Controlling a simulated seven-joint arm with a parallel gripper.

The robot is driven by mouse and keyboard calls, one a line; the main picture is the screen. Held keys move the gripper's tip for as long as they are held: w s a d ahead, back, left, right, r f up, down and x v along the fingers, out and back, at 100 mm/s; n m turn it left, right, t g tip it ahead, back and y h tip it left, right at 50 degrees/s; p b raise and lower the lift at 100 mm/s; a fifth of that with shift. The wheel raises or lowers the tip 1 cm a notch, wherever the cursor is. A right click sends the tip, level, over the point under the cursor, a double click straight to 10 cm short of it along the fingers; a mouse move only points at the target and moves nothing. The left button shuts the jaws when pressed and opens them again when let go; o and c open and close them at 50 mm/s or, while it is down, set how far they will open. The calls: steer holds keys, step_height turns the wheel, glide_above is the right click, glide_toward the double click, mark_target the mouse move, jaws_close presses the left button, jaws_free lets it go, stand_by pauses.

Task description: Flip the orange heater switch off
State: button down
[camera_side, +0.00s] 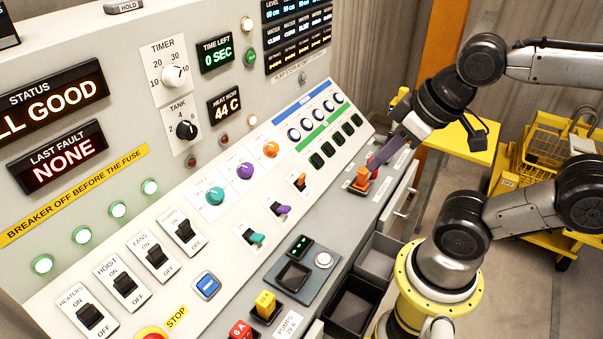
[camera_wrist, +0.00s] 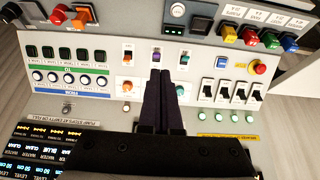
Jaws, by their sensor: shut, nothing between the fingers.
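The orange switch (camera_side: 300,181) is a small lever on a white plate on the sloped panel, below the orange knob (camera_side: 271,149). In the side view its lever appears to point up, unlike the purple and teal levers. In the wrist view the orange switch (camera_wrist: 128,58) is left of my fingertips. My gripper (camera_side: 373,165) is shut and empty, with dark fingers. In the side view it is right of the orange switch. In the wrist view my gripper (camera_wrist: 161,72) appears over the purple control column, apart from the orange switch. I cannot tell its height above the panel.
A purple switch (camera_side: 282,209) and a teal switch (camera_side: 257,238) stand beside the orange one. An orange block (camera_side: 361,180) sits at the panel's right edge. Black breaker switches (camera_side: 90,315) line the lower left.

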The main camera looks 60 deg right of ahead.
step_height(320, 180, up, 2)
steer(key=w+r, duration=0.1)
steer(key=g, duration=0.4)
glide_above(302, 180)
steer(key=w+a, duration=0.2)
step_height(302, 180, down, 5)
step_height(302, 180, down, 8)
steer(key=w+d+g, duration=0.1)
steer(key=d+g, duration=0.1)
steer(key=d, duration=0.1)
steer(key=shift+w, duration=0.1)
steer(key=f, duration=0.9)
steer(key=shift+s+f, duration=0.3)
steer(key=shift+f, duration=0.1)
